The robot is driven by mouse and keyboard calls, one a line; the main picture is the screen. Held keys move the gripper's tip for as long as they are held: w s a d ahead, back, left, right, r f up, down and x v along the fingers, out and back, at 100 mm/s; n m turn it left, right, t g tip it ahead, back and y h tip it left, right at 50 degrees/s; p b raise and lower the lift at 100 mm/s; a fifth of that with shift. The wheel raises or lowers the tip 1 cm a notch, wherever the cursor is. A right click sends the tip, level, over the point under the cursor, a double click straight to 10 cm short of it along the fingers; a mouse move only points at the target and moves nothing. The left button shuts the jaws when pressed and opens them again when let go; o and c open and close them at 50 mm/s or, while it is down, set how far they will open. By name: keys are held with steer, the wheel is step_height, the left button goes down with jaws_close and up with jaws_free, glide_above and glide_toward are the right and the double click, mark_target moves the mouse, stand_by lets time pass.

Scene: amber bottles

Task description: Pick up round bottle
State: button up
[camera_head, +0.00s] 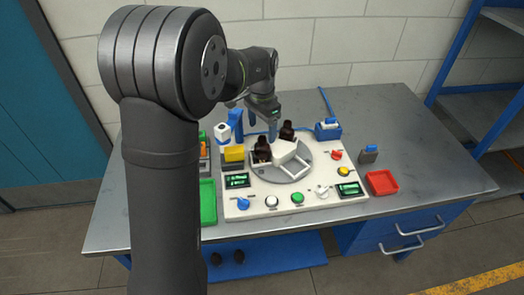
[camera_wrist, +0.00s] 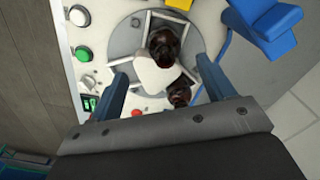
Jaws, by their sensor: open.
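Two dark amber bottles stand on a grey round turntable (camera_head: 297,173) on the white panel. The front-left bottle (camera_head: 262,149) and the back-right bottle (camera_head: 287,130) sit against a white holder (camera_head: 285,152). I cannot tell which one is the round bottle. My gripper (camera_head: 262,125) is above the turntable, pointing down, its blue-tipped fingers apart. In the wrist view my gripper (camera_wrist: 161,86) is open and empty. One bottle (camera_wrist: 164,45) shows beyond the fingertips, and the other bottle (camera_wrist: 180,93) shows nearer, partly hidden by the gripper body.
The panel carries several knobs, buttons and two green displays (camera_head: 237,180). A green tray (camera_head: 208,202) is left and a red tray (camera_head: 382,182) right. Blue fixtures (camera_head: 328,131) stand behind, and a yellow block (camera_head: 234,153) at left. The table's right side (camera_head: 420,140) is clear.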

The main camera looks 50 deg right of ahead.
mark_target(262, 137)
steer(key=f, duration=0.7)
steer(key=shift+w+d+f, duration=0.2)
steer(key=shift+d+f, duration=0.05)
steer(key=shift+d, duration=0.05)
steer(key=c, duration=1.1)
